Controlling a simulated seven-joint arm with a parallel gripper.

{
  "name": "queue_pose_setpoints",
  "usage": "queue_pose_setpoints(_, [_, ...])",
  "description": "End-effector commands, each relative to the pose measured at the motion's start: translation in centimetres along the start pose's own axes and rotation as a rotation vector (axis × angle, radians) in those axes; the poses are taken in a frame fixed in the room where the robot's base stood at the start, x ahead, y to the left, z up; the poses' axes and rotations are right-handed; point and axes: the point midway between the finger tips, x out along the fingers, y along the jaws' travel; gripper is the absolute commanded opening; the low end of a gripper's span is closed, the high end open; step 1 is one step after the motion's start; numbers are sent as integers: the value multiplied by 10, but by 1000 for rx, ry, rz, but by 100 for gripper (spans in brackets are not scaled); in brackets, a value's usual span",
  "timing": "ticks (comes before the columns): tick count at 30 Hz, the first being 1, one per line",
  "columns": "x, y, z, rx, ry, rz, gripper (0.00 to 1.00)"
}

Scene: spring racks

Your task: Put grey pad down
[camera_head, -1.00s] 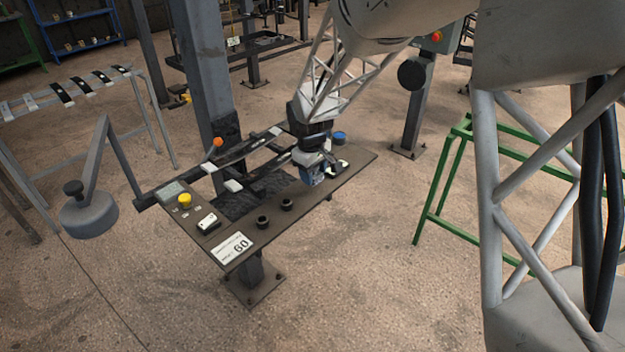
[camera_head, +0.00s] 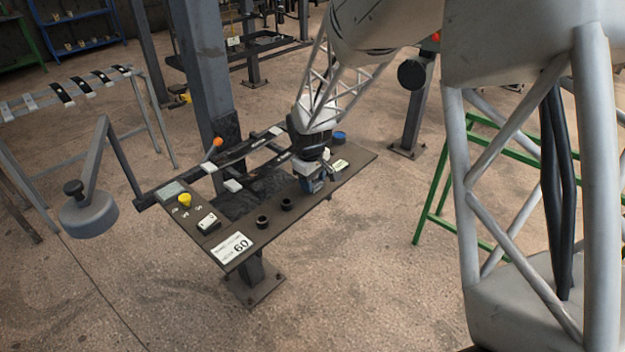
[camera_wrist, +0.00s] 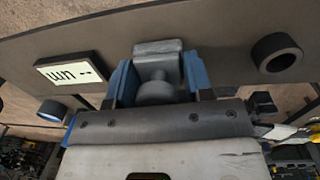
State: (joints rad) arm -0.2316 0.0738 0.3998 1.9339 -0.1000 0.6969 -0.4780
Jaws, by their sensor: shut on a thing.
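My gripper (camera_wrist: 158,78) shows in the wrist view with its two blue fingers shut on the grey pad (camera_wrist: 157,50). The pad has a flat block at its far end and a round knob between the fingers. In the head view my gripper (camera_head: 314,184) is over the right part of the brown bench top (camera_head: 262,222), close to its surface. I cannot tell whether the pad touches the bench. The pad is not clearly made out in the head view.
Two black rings (camera_head: 286,204) stand left of my gripper. A pale label plate (camera_head: 341,165) and a blue round part (camera_head: 339,135) are right of it. A yellow knob (camera_head: 185,199), a "60" plate (camera_head: 232,248) and dark rails (camera_head: 222,163) are further left.

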Motion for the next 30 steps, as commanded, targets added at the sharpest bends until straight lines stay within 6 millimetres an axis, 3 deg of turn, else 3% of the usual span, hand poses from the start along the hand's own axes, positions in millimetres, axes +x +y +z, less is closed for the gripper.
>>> queue_pose_setpoints(7, [3,0,0,0,0,0,25])
queue_pose_setpoints(8, [3,0,0,0,0,0,50])
queue_pose_setpoints(12, [3,0,0,0,0,0,72])
queue_pose_setpoints(23, [1,0,0,0,0,0,73])
queue_pose_setpoints(30, [-13,0,-1,0,2,1,73])
